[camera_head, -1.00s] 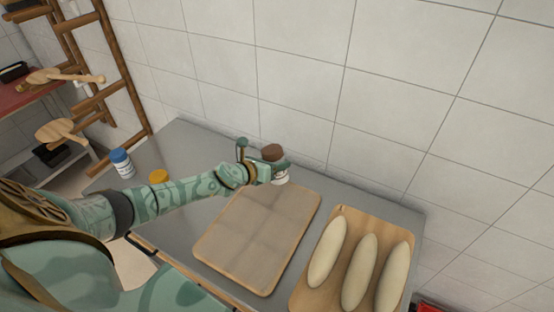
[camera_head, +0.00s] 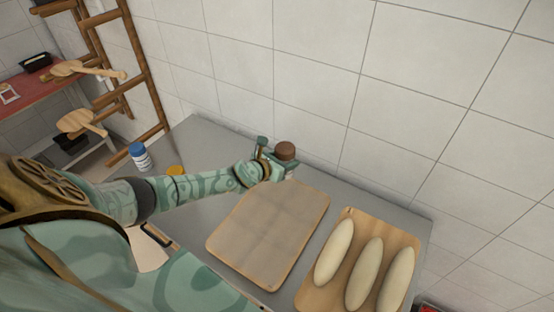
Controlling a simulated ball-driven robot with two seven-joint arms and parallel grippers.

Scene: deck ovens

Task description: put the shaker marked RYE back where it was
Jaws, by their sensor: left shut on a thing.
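My left gripper (camera_head: 271,163) is shut on a shaker with a brown lid (camera_head: 285,151), beyond the far edge of the empty wooden board. The gripper hides most of the shaker's body, and I cannot read its marking. A white shaker with a blue lid (camera_head: 139,155) stands upright at the left end of the grey counter. A yellow lid (camera_head: 176,170) shows just behind my left forearm, which hides the rest of that item. My right gripper is not in view.
A bare wooden board (camera_head: 268,235) lies mid-counter. A second board (camera_head: 348,216) with three pale loaves (camera_head: 364,273) lies to its right. The grey counter (camera_head: 205,140) is clear behind my left forearm. A tiled wall (camera_head: 310,75) bounds the back. A wooden rack (camera_head: 140,70) stands at left.

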